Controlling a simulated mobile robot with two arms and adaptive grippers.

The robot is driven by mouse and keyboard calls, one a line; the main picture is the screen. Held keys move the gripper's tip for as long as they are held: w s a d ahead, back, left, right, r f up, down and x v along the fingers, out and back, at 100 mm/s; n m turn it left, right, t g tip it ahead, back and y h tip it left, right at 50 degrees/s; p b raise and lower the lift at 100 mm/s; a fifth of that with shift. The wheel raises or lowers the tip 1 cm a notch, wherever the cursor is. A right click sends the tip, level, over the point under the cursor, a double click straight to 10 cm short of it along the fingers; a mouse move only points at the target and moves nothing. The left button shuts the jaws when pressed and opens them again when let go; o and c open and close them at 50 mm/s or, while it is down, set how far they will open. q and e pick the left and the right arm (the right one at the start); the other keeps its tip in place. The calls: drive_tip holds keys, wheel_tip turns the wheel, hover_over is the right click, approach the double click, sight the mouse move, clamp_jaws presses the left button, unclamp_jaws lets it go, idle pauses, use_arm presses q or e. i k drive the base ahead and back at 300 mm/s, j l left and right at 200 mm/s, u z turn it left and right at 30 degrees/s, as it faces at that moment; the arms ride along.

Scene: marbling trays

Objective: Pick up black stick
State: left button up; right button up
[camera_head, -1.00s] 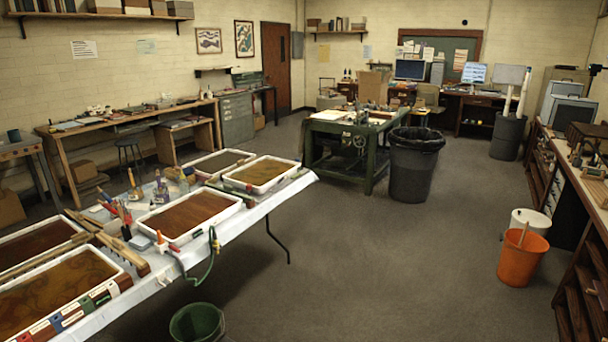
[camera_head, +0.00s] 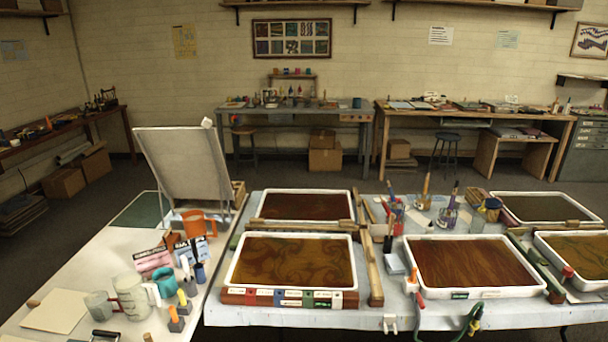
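I cannot pick out a black stick for certain. Slim dark handles (camera_head: 391,190) stand among tools in a jar behind the trays on the long white table. A small dark upright piece (camera_head: 388,243) is between the two front trays. A black-handled tool (camera_head: 104,335) lies at the bottom edge of the left table, partly cut off. These are too small to tell apart clearly. Neither of my grippers is in view.
Marbling trays (camera_head: 231,276) with white rims fill the long table. Wooden bars (camera_head: 375,283) lie between trays. Workbenches (camera_head: 480,110) line the back wall.

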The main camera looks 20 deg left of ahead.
sight(193, 244)
drive_tip(key=i+j+u, duration=0.15)
drive_tip(key=i+u, duration=0.25)
drive_tip(key=i+j+u, duration=0.1)
drive_tip(key=i+u, duration=0.15)
drive_tip(key=u, duration=0.15)
drive_tip(key=i+u, duration=0.35)
